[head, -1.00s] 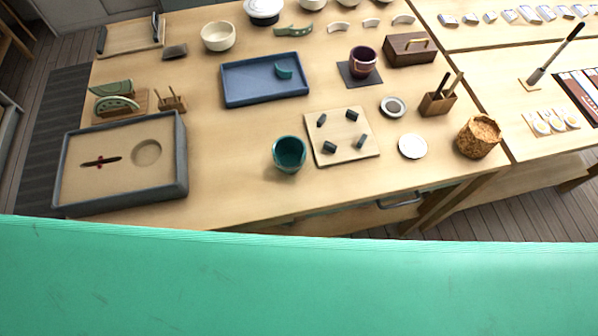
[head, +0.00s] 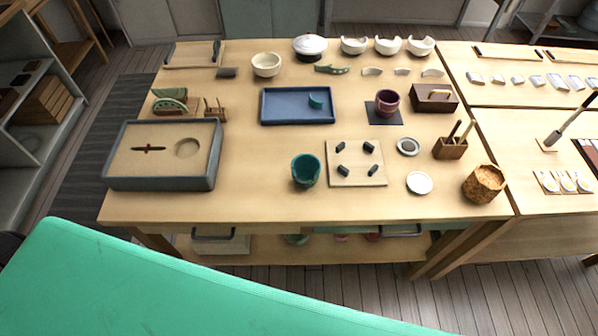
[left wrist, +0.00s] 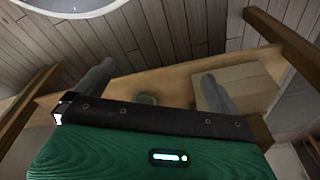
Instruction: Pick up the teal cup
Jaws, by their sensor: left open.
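The teal cup (head: 306,172) stands upright near the front edge of the wooden table in the head view, left of a square pale board. Nothing holds or covers it. My left gripper (left wrist: 155,92) shows in the left wrist view with its two grey fingers wide apart and nothing clearly between them. A small dull green round thing (left wrist: 147,99) shows beyond its palm edge, partly hidden, and I cannot tell what it is. Neither gripper appears in the head view.
The pale board (head: 357,178) with small dark pegs is close right of the cup. A blue tray (head: 268,119) with a teal piece lies behind. A grey-rimmed sand tray (head: 120,183) is to the left. The tabletop between sand tray and cup is clear.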

